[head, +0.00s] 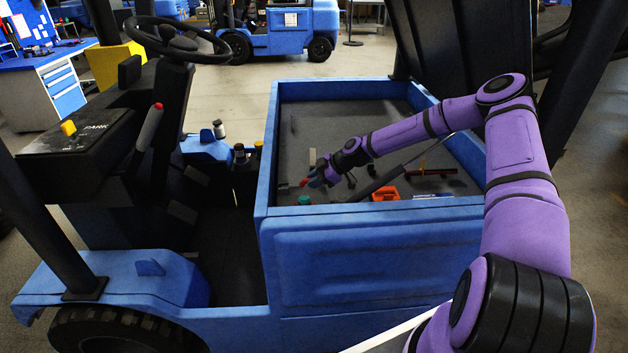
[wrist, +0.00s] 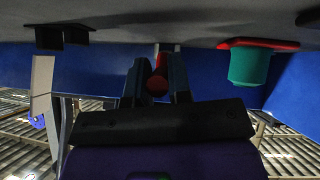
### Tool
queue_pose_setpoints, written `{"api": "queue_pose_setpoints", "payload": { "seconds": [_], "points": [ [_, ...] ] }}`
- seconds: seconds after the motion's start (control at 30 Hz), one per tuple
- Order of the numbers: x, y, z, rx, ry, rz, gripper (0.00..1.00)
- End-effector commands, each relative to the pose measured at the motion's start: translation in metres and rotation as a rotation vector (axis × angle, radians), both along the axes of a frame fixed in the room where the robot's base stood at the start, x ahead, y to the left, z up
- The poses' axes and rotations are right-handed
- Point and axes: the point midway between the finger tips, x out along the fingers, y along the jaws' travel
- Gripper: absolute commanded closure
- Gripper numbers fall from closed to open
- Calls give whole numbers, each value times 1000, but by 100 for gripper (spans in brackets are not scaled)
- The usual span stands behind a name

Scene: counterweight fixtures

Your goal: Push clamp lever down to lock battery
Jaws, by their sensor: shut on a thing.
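The clamp lever shows as a red knob (wrist: 158,82) between the two fingers of my gripper (wrist: 157,76) in the wrist view. In the head view a small red tip (head: 304,183) shows at the end of my gripper (head: 316,178), low inside the blue-walled bay. My gripper is shut on this red knob. The rest of the lever is mostly hidden by the fingers, so I cannot tell its angle. I cannot make out the battery clearly in either view.
The blue bay wall (head: 375,215) stands in front of my gripper. A green cap (wrist: 250,66) with a red collar is close by. An orange holder (head: 385,193) and a red bar (head: 435,171) lie to the right. The steering wheel (head: 178,38) is far left.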

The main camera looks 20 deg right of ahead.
Motion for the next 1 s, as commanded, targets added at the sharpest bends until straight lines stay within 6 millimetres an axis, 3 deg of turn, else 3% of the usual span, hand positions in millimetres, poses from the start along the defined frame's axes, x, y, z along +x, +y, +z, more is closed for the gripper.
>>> {"api": "queue_pose_setpoints", "payload": {
  "seconds": [0.2, 0.23, 0.33, 0.67, 1.0],
  "points": [
    [0, -1, -2, -2, 1, -1, 100],
    [0, -1, -2, -1, 2, 0, 79],
    [0, 0, -1, -1, 2, 0, 56],
    [-1, -2, 1, -1, 1, -1, 56],
    [-18, -38, 35, -1, 1, -2, 56]
  ]
}}
